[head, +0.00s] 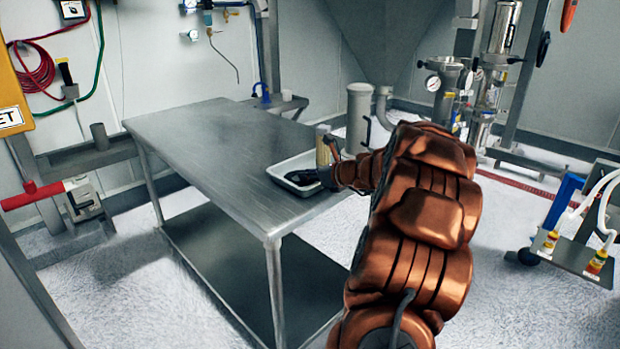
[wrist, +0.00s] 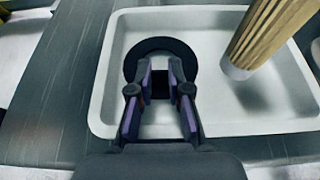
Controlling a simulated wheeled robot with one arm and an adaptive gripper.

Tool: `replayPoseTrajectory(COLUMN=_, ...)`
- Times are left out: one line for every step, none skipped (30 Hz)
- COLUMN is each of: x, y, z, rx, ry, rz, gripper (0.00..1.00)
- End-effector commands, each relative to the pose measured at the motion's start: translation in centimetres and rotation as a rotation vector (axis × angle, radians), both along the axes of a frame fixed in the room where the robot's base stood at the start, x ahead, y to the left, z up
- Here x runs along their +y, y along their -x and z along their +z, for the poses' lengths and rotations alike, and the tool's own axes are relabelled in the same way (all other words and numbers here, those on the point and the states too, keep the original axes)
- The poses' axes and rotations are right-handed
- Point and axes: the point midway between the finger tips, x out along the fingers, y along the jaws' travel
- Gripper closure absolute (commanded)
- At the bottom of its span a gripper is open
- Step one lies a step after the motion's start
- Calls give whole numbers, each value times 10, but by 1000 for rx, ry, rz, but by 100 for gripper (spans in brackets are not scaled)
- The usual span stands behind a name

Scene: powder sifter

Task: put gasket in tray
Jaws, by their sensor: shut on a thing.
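The gasket (wrist: 160,45) is a flat black ring. In the wrist view it shows over the left part of the white tray (wrist: 200,127). My gripper (wrist: 160,82) is shut on the near edge of the ring, with its fingers over the tray. I cannot tell whether the ring touches the tray floor. In the head view the tray (head: 276,178) sits at the right edge of the metal table, with my gripper (head: 300,178) dark and small over it. The gasket cannot be told apart from the gripper there.
A brush or similar tool with a ribbed wooden handle (wrist: 265,30) stands in the tray's right part. The steel table (head: 200,150) is otherwise bare to the left of the tray. A grey canister (head: 358,115) stands behind the tray.

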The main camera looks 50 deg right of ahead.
Motion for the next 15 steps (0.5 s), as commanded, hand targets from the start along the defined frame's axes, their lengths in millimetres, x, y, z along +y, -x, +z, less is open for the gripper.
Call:
replayPoseTrajectory(x=0, y=0, z=-3, rx=1, ry=0, rz=0, gripper=100)
replayPoseTrajectory(x=0, y=0, z=-4, rx=0, ry=1, rz=0, gripper=100)
replayPoseTrajectory(x=0, y=0, z=-4, rx=0, ry=1, rz=0, gripper=100)
replayPoseTrajectory(x=0, y=0, z=-4, rx=0, ry=2, rz=1, gripper=100)
replayPoseTrajectory(x=0, y=0, z=-3, rx=0, ry=2, rz=1, gripper=100)
replayPoseTrajectory(x=0, y=0, z=-3, rx=0, ry=2, rz=1, gripper=100)
replayPoseTrajectory(x=0, y=0, z=-3, rx=0, ry=2, rz=0, gripper=100)
replayPoseTrajectory(x=0, y=0, z=-3, rx=0, ry=2, rz=0, gripper=100)
replayPoseTrajectory(x=0, y=0, z=-3, rx=0, ry=1, rz=0, gripper=100)
replayPoseTrajectory(x=0, y=0, z=-3, rx=0, ry=1, rz=0, gripper=100)
replayPoseTrajectory(x=0, y=0, z=-4, rx=0, ry=1, rz=0, gripper=100)
replayPoseTrajectory(x=0, y=0, z=-5, rx=-1, ry=0, rz=0, gripper=100)
replayPoseTrajectory(x=0, y=0, z=-6, rx=-1, ry=0, rz=0, gripper=100)
replayPoseTrajectory(x=0, y=0, z=-7, rx=-1, ry=0, rz=0, gripper=100)
replayPoseTrajectory(x=0, y=0, z=-7, rx=-1, ry=0, rz=0, gripper=82)
